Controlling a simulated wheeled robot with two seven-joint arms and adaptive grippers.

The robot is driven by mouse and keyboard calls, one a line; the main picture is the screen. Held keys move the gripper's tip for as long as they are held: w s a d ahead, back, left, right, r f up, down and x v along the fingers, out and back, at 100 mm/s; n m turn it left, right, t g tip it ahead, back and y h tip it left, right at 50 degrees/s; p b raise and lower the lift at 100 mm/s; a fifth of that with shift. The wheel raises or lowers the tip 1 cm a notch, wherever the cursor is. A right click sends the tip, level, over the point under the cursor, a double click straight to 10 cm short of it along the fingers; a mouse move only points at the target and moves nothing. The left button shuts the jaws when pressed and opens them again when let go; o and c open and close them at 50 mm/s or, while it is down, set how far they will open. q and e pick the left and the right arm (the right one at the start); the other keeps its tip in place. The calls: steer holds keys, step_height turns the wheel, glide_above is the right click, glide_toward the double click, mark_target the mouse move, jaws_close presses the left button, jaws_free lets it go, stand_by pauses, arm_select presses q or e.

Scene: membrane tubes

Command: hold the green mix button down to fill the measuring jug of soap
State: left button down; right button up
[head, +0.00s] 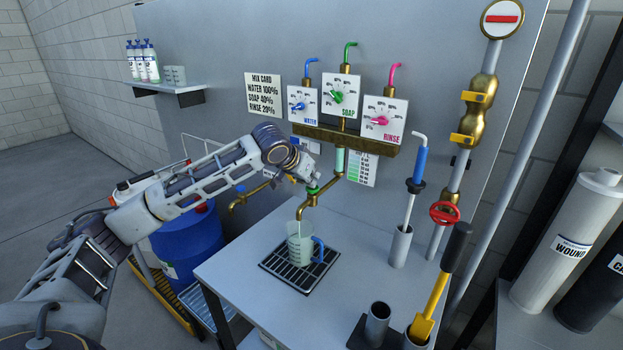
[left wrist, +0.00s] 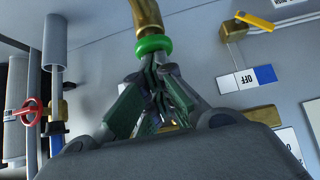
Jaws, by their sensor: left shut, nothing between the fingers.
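The measuring jug (head: 296,244), clear with a blue handle, stands upright on a black drip grate (head: 274,268) under the brass spout (head: 303,208). I cannot tell how much liquid it holds. A green ring-shaped part, apparently the mix button (head: 313,190), sits by the brass pipe; the left wrist view shows it as a green ring (left wrist: 154,44) around the pipe's end. My left gripper (head: 309,181) is shut and empty, its fingertips (left wrist: 155,64) at the green part. I cannot tell whether they press it. My right gripper is out of view.
Water, soap (head: 342,95) and rinse dials line the wall above a brass manifold (head: 345,139). A mix card (head: 264,94) hangs to their left. A holder with a blue-handled tool (head: 420,165) and a yellow tool (head: 427,318) stand at the right. The bench is clear around the grate.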

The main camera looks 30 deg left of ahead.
arm_select(q)
steer(key=shift+s+f, duration=0.1)
steer(key=shift+f, duration=0.3)
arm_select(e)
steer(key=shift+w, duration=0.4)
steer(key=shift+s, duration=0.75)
